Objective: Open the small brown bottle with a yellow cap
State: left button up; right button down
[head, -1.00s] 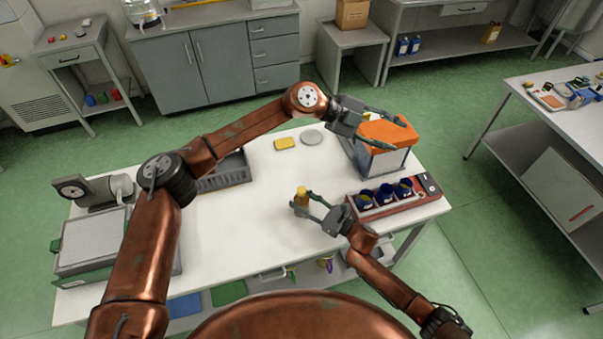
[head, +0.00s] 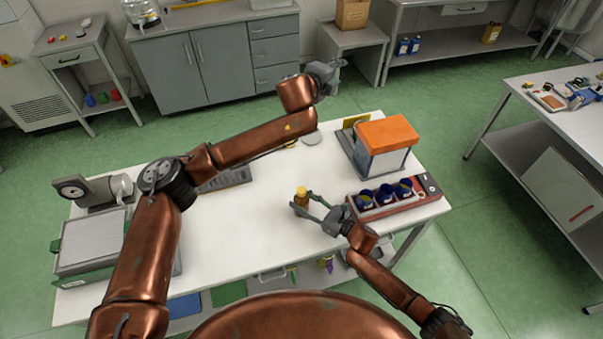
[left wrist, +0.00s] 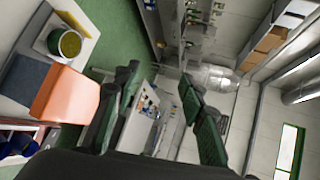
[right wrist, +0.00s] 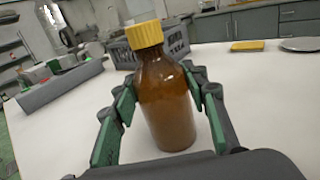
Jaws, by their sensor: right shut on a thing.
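The small brown bottle (right wrist: 165,105) stands upright on the white table, with its yellow cap (right wrist: 144,34) on. In the head view the bottle (head: 301,201) is at the middle of the table. My right gripper (head: 302,203) is shut on the bottle's body, one finger on each side; the right wrist view shows both green-padded fingers (right wrist: 165,98) beside it. My left gripper (head: 334,75) is raised beyond the table's back edge, well away from the bottle. In the left wrist view its fingers (left wrist: 160,95) are spread apart with nothing between them.
An orange-topped box (head: 387,135) stands at the table's back right. A red rack with several dark blue cups (head: 408,208) is right of the bottle. A grey crate (head: 226,180) and a scale-like device (head: 92,240) are at left.

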pick_arm(q)
notch_tip(320, 180, down, 8)
jog(key=s+a+m+g+y, duration=0.2)
jog(key=a, duration=0.1)
pick_arm(e)
jog(key=shift+d+f, duration=0.1)
jog(key=shift+f, duration=0.15)
pick_arm(q)
jog(key=m+g+y, duration=0.5)
jog(key=m+g, duration=0.4)
jog(key=g, duration=0.1)
send_over(301, 190)
notch_tip(301, 190, down, 14)
jog(key=shift+w+d+f, duration=0.15)
jog(key=shift+f, duration=0.05)
jog(key=shift+f+m, duration=0.3)
notch_tip(301, 190, down, 7)
jog(key=shift+f, duration=0.15)
grip_shut()
pick_arm(e)
jog(key=shift+s, duration=0.1)
